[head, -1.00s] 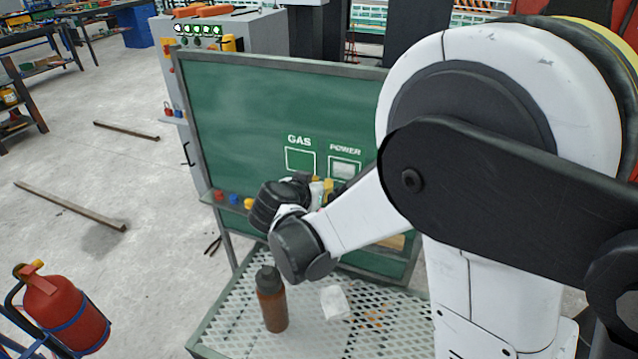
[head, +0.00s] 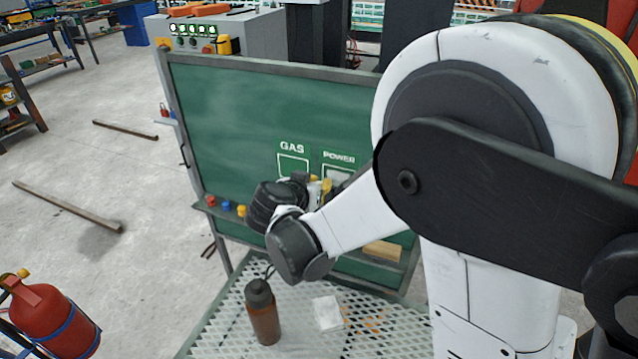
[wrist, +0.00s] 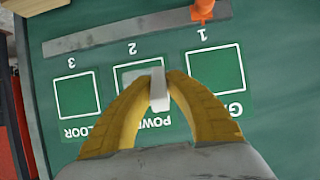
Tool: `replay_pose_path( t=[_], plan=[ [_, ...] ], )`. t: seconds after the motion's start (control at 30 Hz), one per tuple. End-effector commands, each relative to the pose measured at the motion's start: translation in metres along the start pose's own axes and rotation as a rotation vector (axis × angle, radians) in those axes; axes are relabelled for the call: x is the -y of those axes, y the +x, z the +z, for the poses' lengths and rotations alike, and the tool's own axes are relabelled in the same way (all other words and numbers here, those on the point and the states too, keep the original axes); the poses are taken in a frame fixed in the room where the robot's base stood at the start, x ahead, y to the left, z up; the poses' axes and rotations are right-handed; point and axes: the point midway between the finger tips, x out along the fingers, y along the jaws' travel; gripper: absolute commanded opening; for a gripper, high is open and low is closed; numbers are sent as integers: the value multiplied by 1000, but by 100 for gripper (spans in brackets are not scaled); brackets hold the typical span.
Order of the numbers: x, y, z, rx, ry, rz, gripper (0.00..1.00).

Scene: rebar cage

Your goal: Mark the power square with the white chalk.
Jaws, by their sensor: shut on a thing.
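The green board (head: 250,110) stands upright ahead, with a POWER square (head: 338,173) right of the GAS square (head: 293,165). In the wrist view the board is upside down, and the POWER square (wrist: 127,78) lies between the other two. My gripper (wrist: 160,82) has yellow fingers shut on the white chalk (wrist: 158,98), which overlaps the POWER square's right part. I cannot tell whether the chalk touches the board. In the head view a pale patch shows inside the POWER square; its lower part is hidden by my gripper (head: 325,187).
A brown bottle (head: 263,312) and a white block (head: 328,312) stand on the mesh table (head: 225,335) below the board. Coloured pieces (head: 227,205) sit along the board's ledge. A wooden block (head: 382,250) lies right of my wrist. A red extinguisher (head: 50,318) stands lower left.

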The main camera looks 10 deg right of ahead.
Motion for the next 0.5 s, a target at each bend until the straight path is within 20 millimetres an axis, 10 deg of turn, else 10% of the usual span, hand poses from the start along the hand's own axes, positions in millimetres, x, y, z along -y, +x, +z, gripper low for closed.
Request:
replay_pose_path(
  t=[0.5],
  plan=[
    [0, 8, -4, 0, 1, 1, 0]
  ],
)
